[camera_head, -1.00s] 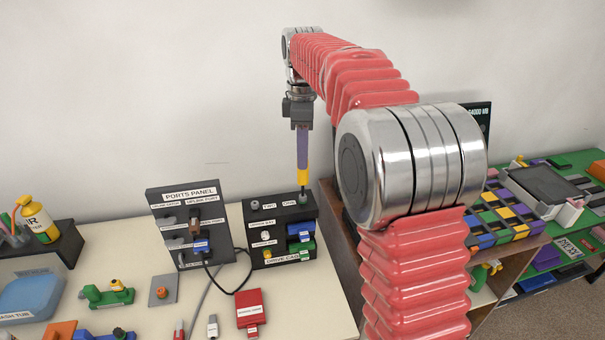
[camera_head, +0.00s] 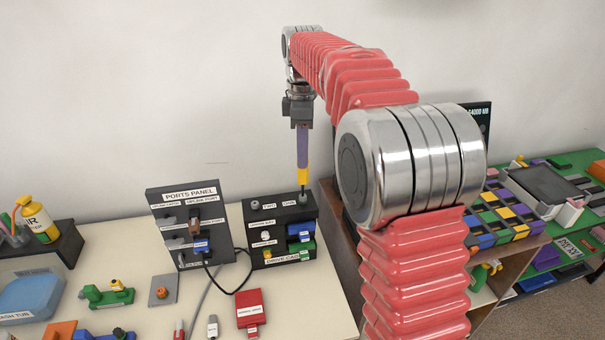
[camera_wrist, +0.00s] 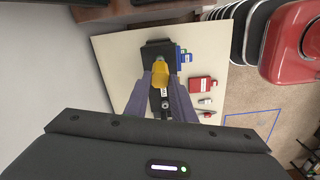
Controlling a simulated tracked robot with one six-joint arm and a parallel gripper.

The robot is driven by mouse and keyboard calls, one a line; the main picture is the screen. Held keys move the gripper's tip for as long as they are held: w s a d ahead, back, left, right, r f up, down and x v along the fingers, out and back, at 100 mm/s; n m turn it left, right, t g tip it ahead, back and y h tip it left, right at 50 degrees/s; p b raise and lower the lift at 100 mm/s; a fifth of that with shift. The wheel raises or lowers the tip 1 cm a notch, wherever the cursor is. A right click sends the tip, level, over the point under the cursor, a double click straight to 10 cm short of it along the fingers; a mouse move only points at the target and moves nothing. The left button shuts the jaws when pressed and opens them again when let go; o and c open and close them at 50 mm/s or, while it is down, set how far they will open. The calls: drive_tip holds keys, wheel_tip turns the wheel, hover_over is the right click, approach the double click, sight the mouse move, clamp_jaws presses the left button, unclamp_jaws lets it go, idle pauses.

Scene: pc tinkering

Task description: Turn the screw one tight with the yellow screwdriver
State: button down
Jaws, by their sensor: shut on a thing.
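My gripper (camera_head: 303,167) points straight down and is shut on the yellow screwdriver (camera_head: 303,177), between its long purple fingers. The screwdriver stands upright over the top of the black drive case (camera_head: 283,214), at the label ONE. Its dark tip meets the spot of screw one there; the screw itself is too small and covered to make out. Screw two (camera_head: 255,204) shows as a grey knob by the label TWO. In the wrist view the screwdriver's yellow handle (camera_wrist: 160,75) sits between the fingertips, above the case.
A dark ports panel (camera_head: 189,225) with cables stands left of the case. A red labelled drive (camera_head: 249,309) and small parts lie on the pale table. A blue tub (camera_head: 30,298) and yellow bottle (camera_head: 40,222) are at far left. A shelf with coloured blocks (camera_head: 505,212) is at right.

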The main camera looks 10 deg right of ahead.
drive_tip(key=shift+r, duration=0.6)
idle(0.3)
drive_tip(key=shift+r, duration=1.4)
drive_tip(key=shift+s, duration=0.15)
